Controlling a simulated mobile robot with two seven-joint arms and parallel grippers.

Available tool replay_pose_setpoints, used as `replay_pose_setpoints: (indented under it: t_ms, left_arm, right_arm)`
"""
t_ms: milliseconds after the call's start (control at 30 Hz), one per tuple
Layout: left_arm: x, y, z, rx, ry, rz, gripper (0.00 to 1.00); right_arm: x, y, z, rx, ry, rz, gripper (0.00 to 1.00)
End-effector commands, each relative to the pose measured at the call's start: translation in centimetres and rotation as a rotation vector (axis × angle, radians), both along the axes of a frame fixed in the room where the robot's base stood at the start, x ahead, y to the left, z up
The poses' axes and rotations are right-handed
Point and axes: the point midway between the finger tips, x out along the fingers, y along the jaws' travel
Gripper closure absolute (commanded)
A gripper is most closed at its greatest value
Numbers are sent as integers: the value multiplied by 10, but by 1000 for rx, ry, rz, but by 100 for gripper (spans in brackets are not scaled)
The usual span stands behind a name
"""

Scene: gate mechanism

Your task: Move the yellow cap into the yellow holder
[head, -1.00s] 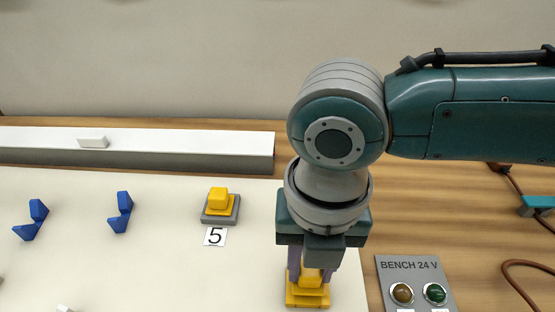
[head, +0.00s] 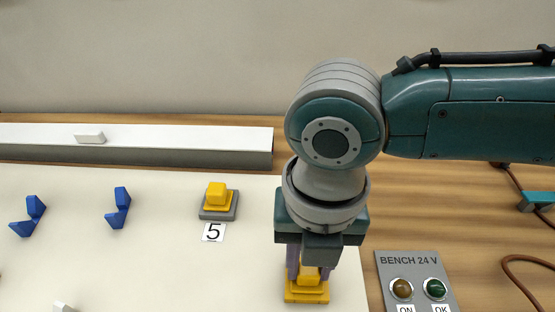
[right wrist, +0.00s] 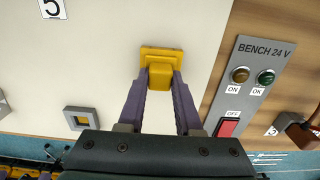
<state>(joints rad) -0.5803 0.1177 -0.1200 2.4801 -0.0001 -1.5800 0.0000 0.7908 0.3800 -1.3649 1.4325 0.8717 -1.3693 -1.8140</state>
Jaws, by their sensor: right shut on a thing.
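A stepped yellow cap (head: 307,294) is at the front right of the cream board. My right gripper (right wrist: 161,78) points down with its purple fingers closed on the cap's upper block, which also shows in the right wrist view (right wrist: 160,70). I cannot tell whether the cap touches the board. A grey square holder with a yellow middle (right wrist: 82,121) lies to the left in the right wrist view. Another yellow stepped piece (head: 216,195) sits on a grey base behind the label "5". My left gripper is not in view.
Two blue angled pieces (head: 118,208) stand on the board's left part. A grey panel marked BENCH 24 V (head: 410,262) with buttons lies right of the cap. A long white-topped rail (head: 200,142) runs along the back. The board between the "5" and my right gripper is clear.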

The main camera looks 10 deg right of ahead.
Motion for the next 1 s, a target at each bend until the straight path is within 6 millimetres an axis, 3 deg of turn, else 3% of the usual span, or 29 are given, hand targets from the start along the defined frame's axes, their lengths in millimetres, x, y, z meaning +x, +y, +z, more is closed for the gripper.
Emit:
replay_pose_setpoints:
  t_ms: [233, 267, 400, 733, 1000]
  left_arm:
    - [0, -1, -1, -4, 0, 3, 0]
    - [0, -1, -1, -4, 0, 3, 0]
    - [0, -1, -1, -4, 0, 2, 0]
    - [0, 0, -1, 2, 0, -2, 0]
    - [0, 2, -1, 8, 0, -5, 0]
  right_arm:
    - [0, -2, -4, -3, -1, -1, 100]
    - [-1, -2, -5, -4, -1, -1, 68]
    - [-1, -2, -5, -4, 0, -1, 69]
    - [-1, -1, -4, -2, 0, -1, 30]
    - [-1, -1, -3, -2, 0, 0, 30]
